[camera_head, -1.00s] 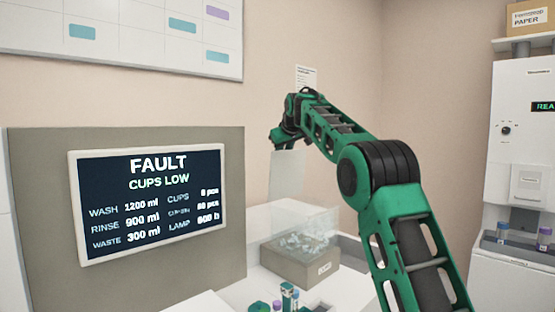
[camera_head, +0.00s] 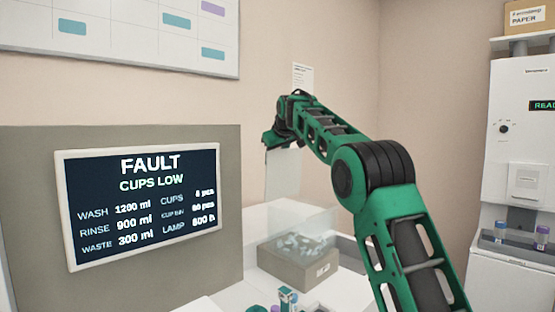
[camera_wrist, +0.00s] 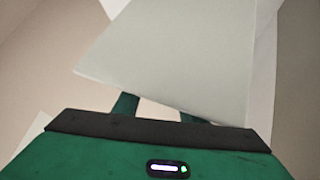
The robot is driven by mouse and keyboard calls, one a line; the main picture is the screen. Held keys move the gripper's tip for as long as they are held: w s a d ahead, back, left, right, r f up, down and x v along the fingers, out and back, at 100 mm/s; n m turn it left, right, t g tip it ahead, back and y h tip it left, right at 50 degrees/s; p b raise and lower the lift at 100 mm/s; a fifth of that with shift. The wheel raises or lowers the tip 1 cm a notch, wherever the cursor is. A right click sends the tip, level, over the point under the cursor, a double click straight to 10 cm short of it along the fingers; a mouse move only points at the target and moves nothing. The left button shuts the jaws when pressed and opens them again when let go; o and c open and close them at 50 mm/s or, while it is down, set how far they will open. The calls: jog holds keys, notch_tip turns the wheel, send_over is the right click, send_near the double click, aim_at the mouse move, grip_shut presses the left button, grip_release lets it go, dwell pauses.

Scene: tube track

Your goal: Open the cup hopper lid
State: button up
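A pale upright panel (camera_head: 282,172), which looks like the raised cup hopper lid, stands beyond the screen's right edge in the head view. In the wrist view the panel (camera_wrist: 175,55) fills much of the upper picture, right in front of my gripper. My gripper (camera_head: 270,138) is at the panel's top edge in the head view. In the wrist view my gripper's two green fingers (camera_wrist: 155,108) show apart at their bases. Their tips are hidden by the panel, so I cannot tell whether they grip it. The hopper's opening is not visible.
A screen (camera_head: 140,205) reads FAULT, CUPS LOW. A grey-brown box (camera_head: 300,268) with a clear top part and small pale pieces sits on the white counter, with tubes in front. A white machine (camera_head: 518,140) with tubes stands at the right.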

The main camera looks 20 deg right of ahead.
jog(key=shift+r, duration=0.1)
jog(key=v, duration=1)
jog(key=shift+r, duration=0.2)
jog(key=shift+s, duration=0.15)
